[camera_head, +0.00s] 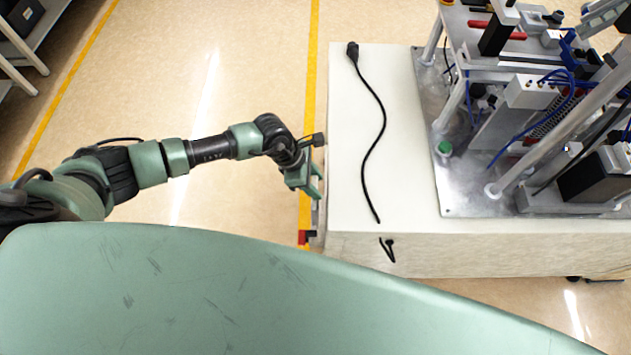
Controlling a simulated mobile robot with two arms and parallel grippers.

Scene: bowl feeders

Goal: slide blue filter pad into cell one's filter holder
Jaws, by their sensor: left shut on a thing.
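My left gripper (316,187) is at the left edge of the white table, with its fingers pointing down and to the right. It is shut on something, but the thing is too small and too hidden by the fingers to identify. I cannot make out a blue filter pad anywhere. The machine cell (470,195) stands on a metal plate at the right of the table, to the right of the gripper and well apart from it. I cannot pick out its filter holder. My right gripper is out of view.
The white table (345,200) has a bare strip between my gripper and the machine. A small green cap (444,147) sits on the plate. Open floor lies to the left.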

